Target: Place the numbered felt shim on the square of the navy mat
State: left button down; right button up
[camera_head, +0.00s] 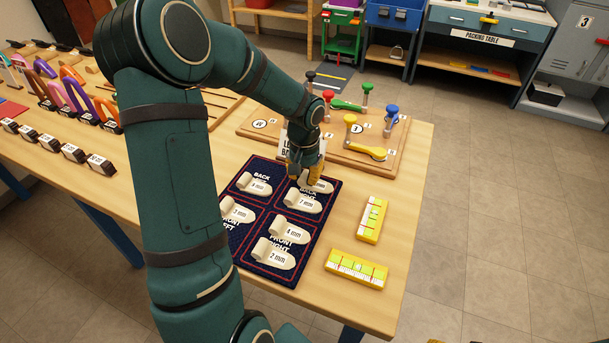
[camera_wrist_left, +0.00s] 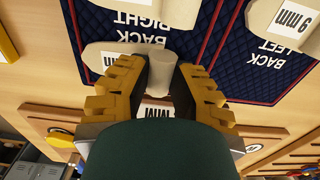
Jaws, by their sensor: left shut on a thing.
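My left gripper (camera_head: 318,178) is over the back right part of the navy mat (camera_head: 296,268), shut on a cream felt shim (camera_wrist_left: 160,72). The held shim also shows beside the fingers in the head view (camera_head: 325,186); I cannot read its number. In the back right square (camera_head: 285,208), close to the held shim, lies a shim marked 7 mm (camera_head: 303,202). Other shims lie in the back left square (camera_head: 254,186), the front left square (camera_head: 236,211) and, as a pair, the front right square (camera_head: 290,230). I cannot tell whether the held shim touches the mat.
Two yellow gauge blocks (camera_head: 372,220) (camera_head: 356,268) lie right of the mat. A wooden board with coloured knobs (camera_head: 376,160) stands behind it, and a white sign (camera_head: 292,146) is partly hidden by my arm. Dark labelled blocks (camera_head: 73,153) line the left of the table.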

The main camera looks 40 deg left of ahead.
aim_at(304, 175)
pick_arm(q)
jog(key=shift+f, duration=0.1)
jog(key=c, duration=0.9)
grip_release()
notch_tip(304, 175, up, 12)
jog(key=p, duration=0.2)
jog(key=shift+p, duration=0.4)
